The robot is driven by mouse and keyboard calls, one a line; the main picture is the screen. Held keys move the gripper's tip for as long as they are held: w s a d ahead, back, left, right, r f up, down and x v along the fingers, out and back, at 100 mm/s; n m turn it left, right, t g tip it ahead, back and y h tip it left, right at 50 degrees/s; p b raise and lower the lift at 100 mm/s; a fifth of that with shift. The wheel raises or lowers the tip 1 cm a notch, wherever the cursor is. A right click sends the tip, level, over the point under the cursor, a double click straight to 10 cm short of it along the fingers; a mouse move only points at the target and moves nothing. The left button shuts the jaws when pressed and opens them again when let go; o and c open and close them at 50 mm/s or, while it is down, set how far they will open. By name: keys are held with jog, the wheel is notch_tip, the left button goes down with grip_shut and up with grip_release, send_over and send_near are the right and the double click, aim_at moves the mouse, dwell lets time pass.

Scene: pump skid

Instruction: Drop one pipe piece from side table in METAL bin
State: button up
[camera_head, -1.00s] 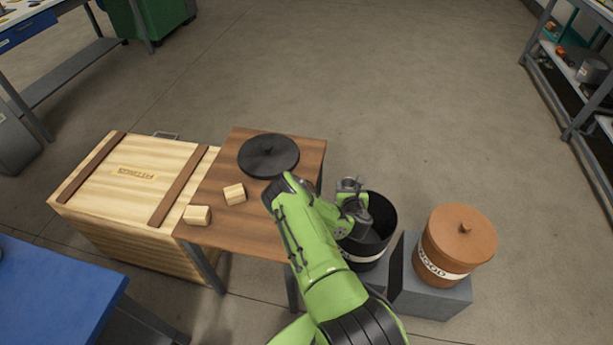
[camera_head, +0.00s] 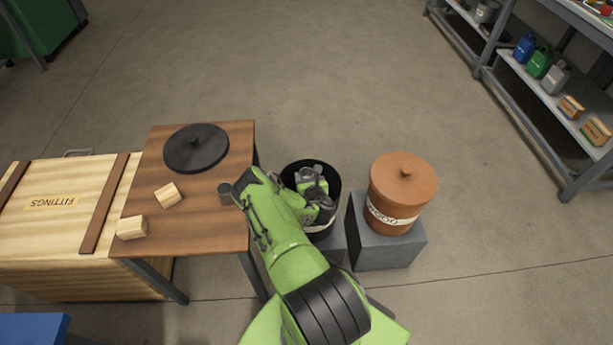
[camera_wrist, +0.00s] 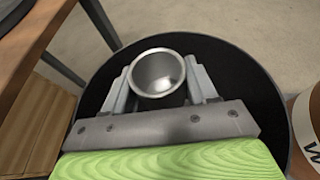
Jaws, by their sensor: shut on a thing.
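My gripper (camera_head: 314,190) is over the mouth of the black bin (camera_head: 289,170), to the right of the side table (camera_head: 205,212). In the wrist view, its two fingers are shut on a grey metal pipe piece (camera_wrist: 158,72), seen end-on as a round ring. The dark inside of the bin (camera_wrist: 262,100) lies around and below the piece. The bin's label cannot be read.
Two wooden blocks (camera_head: 168,195) and a black lid (camera_head: 196,148) lie on the table. A lidded orange bin marked WOOD (camera_head: 400,185) stands on a grey block to the right. A fittings crate (camera_head: 55,230) adjoins the table's left. The floor behind is clear.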

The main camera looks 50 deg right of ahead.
jog(key=o, duration=1.2)
jog(key=shift+r, duration=0.1)
jog(key=p+v, duration=0.4)
jog(key=v, duration=1.1)
jog(key=shift+s+a+p, duration=0.25)
jog(key=shift+s+p, duration=0.05)
jog(key=shift+s, duration=0.05)
